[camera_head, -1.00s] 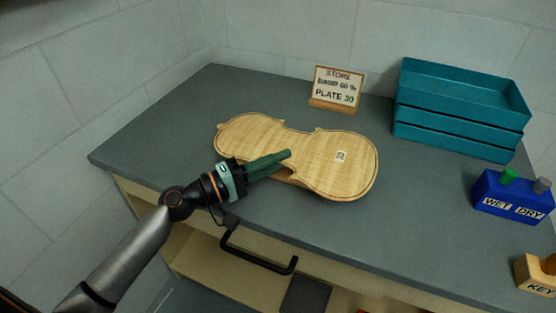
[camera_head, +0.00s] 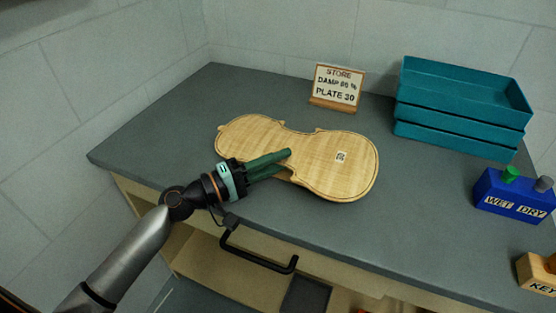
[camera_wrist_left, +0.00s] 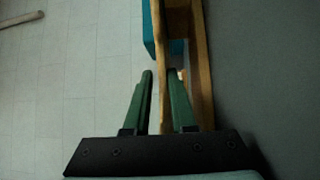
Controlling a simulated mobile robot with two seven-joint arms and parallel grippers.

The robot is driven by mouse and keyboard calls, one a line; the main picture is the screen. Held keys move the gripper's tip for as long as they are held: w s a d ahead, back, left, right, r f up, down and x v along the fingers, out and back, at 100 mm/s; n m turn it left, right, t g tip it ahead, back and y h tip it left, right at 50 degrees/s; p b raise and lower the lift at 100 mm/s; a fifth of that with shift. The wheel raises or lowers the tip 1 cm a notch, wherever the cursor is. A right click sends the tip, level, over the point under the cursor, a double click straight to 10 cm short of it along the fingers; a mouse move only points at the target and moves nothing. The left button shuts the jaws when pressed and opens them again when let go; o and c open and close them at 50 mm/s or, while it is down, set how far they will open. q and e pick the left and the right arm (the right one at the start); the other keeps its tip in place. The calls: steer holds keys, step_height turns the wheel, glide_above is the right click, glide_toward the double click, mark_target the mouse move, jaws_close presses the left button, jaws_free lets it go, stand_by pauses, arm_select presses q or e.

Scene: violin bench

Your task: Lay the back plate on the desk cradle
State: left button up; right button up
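The back plate (camera_head: 335,175) is a pale wooden violin-shaped plate with a small printed label. It lies about level over the grey desk top, near the front edge. The desk cradle cannot be made out in the head view; the plate covers the desk there. My left gripper (camera_head: 284,163) is at the plate's near waist, its upper finger over the plate and its lower finger at the near edge. In the left wrist view the green fingers (camera_wrist_left: 162,80) stand apart, with a wooden edge (camera_wrist_left: 200,70) beside and behind the right finger. My right gripper is not in view.
A sign (camera_head: 337,86) stands behind the plate. Teal stacked trays (camera_head: 460,105) are at the back right. A blue WET/DRY box (camera_head: 512,196) and a KEY block (camera_head: 538,273) stand at the right. A black handle (camera_head: 258,257) sticks out below the desk's front edge.

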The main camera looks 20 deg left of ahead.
arm_select(q)
steer(key=o, duration=0.4)
steer(key=shift+s+a+f, duration=0.1)
steer(key=shift+a, duration=0.05)
steer(key=b+v, duration=0.1)
steer(key=v, duration=0.3)
steer(key=shift+s+f, duration=0.1)
steer(key=shift+f, duration=0.05)
steer(key=b+v, duration=0.1)
steer(key=v, duration=0.6)
steer(key=shift+s+a+r, duration=0.2)
steer(key=shift+s+a, duration=0.15)
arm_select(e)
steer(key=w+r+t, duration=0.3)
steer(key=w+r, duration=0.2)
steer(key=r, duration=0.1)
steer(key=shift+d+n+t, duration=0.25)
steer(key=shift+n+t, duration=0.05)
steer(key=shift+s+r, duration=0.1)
